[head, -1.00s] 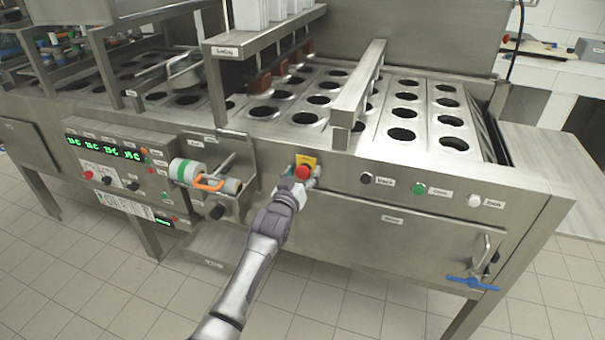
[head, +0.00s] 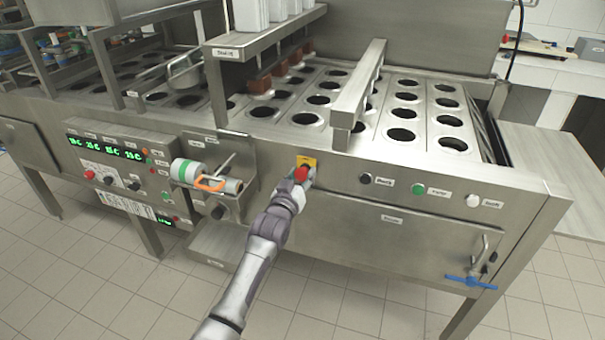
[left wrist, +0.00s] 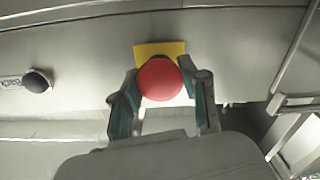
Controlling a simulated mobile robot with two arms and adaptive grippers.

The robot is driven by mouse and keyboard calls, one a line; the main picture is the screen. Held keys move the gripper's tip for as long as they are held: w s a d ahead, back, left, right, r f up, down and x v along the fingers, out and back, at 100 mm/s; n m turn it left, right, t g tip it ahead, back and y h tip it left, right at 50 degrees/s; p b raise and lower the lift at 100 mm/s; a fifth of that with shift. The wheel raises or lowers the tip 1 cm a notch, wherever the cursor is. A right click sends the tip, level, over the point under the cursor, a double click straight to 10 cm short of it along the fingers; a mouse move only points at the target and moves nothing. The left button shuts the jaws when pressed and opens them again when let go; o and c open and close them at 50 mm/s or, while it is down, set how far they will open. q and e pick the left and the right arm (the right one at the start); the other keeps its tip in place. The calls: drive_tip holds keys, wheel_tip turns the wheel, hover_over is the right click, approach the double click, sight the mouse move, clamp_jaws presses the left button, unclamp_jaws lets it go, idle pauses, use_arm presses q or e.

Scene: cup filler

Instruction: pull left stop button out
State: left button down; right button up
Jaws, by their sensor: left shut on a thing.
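The red stop button (head: 301,173) sits on a yellow plate (head: 307,161) on the front panel of the steel machine. My left gripper (head: 303,178) is at the button. In the left wrist view the red button (left wrist: 159,80) lies between the two fingers of my left gripper (left wrist: 162,92), with the yellow plate (left wrist: 150,49) behind it. The gripper is shut on the button, one finger on each side. How far the button stands out from the panel cannot be told. My right gripper is not in view.
Right of the stop button are a black button (head: 366,178), a green button (head: 417,188) and a white button (head: 473,200). Left of it is a roll holder with an orange handle (head: 210,184).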

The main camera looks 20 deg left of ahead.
use_arm(q)
drive_tip(key=c, duration=1)
unclamp_jaws()
drive_tip(key=shift+f, duration=0.2)
drive_tip(key=o, duration=0.4)
drive_tip(key=shift+s+r, duration=0.15)
drive_tip(key=shift+r, duration=0.05)
drive_tip(key=shift+o, duration=0.2)
drive_tip(key=s, duration=1.2)
